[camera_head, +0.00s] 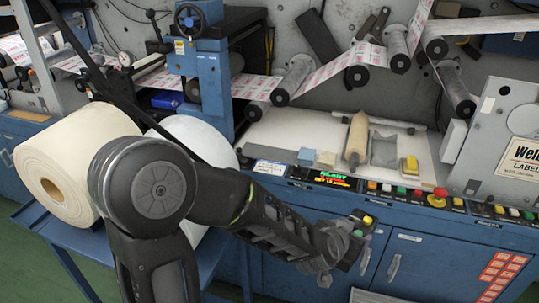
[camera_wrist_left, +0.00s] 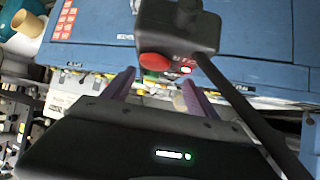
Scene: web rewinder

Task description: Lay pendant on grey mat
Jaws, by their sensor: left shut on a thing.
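The exact grip contact is hidden. My right gripper is not in view.
The control panel with a red stop button (camera_head: 437,197) runs along the front edge. Web rollers (camera_head: 293,78) hang above. Large paper rolls (camera_head: 78,160) stand at left.

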